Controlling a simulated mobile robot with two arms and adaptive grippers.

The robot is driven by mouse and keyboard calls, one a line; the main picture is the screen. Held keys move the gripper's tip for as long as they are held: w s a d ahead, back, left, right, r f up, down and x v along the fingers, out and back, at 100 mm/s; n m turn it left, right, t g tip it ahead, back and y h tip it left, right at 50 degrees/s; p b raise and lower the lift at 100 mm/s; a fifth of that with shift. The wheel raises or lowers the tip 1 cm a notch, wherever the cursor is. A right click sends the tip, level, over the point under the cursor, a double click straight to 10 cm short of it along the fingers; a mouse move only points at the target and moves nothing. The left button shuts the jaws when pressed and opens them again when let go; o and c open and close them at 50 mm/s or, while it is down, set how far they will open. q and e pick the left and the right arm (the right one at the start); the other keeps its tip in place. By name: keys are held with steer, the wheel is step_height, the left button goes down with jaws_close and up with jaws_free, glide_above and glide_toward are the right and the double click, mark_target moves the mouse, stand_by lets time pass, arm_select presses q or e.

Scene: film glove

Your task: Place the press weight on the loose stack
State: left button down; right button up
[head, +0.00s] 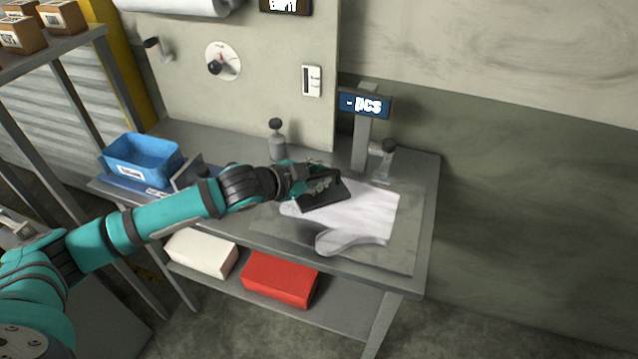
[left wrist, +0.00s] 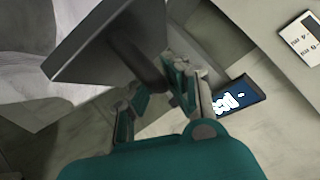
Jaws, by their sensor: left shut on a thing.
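The press weight (head: 322,197) is a dark flat plate with a handle. It is over the left part of the loose stack (head: 365,215), a pile of white film gloves on the table's plate. My left gripper (head: 300,184) is shut on the weight's handle. In the left wrist view the weight (left wrist: 95,45) is tilted in the picture, with the handle between the fingers of my gripper (left wrist: 160,92) and the white stack (left wrist: 40,85) beyond it. I cannot tell whether the weight touches the stack. My right gripper is not in view.
A blue bin (head: 142,160) stands at the table's left. A grey bottle (head: 277,140) and a clear dispenser (head: 386,160) stand at the back, near the counter display (head: 364,104). White (head: 201,252) and red (head: 280,278) boxes lie on the shelf below.

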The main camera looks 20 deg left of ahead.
arm_select(q)
step_height(320, 180, down, 3)
steer(key=shift+r+p, duration=0.1)
steer(key=shift+p, duration=0.2)
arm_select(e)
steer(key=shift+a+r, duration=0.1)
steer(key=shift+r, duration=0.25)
arm_select(q)
steer(key=shift+f, duration=0.45)
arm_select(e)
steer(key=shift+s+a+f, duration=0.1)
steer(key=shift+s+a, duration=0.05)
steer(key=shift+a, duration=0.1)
arm_select(q)
steer(key=c, duration=1.4)
jaws_free()
steer(key=shift+s+f, duration=0.1)
steer(key=shift+o, duration=0.2)
steer(key=shift+r, duration=0.45)
steer(key=b+v, duration=0.2)
steer(key=v, duration=1)
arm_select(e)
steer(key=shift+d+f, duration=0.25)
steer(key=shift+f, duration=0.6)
